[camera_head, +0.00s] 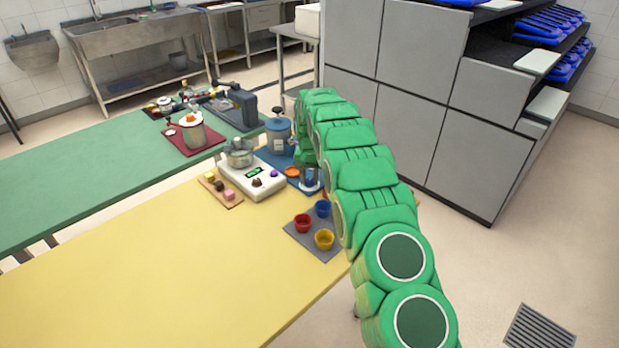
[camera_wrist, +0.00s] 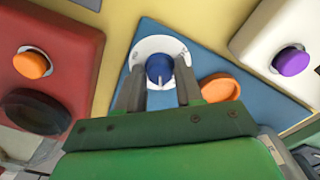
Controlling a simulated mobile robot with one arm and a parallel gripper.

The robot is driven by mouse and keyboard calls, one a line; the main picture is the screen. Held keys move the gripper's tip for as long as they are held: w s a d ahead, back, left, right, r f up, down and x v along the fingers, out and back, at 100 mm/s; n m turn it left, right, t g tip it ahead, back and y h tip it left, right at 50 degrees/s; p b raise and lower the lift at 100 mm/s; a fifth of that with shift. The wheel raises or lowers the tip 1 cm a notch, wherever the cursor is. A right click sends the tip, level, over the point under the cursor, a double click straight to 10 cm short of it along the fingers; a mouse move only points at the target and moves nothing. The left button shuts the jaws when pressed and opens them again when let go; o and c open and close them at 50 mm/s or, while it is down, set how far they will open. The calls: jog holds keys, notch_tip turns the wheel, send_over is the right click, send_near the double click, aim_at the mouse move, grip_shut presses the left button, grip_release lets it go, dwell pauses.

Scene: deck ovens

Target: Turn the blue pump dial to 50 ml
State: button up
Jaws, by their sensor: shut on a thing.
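The blue dial (camera_wrist: 159,68) sits on a round white scale disc (camera_wrist: 150,48) on a blue base (camera_wrist: 205,65) in the wrist view. Its white pointer line faces the bottom of the picture, toward my palm. The scale markings are too small to read. My gripper (camera_wrist: 159,72) has one finger on each side of the dial and is shut on it. In the head view, the blue pump (camera_head: 279,135) stands on a blue mat (camera_head: 272,155) beyond the yellow counter area.
A white device (camera_wrist: 262,40) with a purple knob (camera_wrist: 291,61) is on the right. A red base (camera_wrist: 75,42) with an orange knob (camera_wrist: 32,63) is on the left. An orange disc (camera_wrist: 220,87) lies close to the right finger. The yellow counter (camera_head: 170,265) is mostly clear.

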aim_at(310, 180)
jog(key=o, duration=1)
jog(key=shift+r, duration=0.15)
notch_tip(310, 180, up, 8)
jog(key=shift+f, duration=0.25)
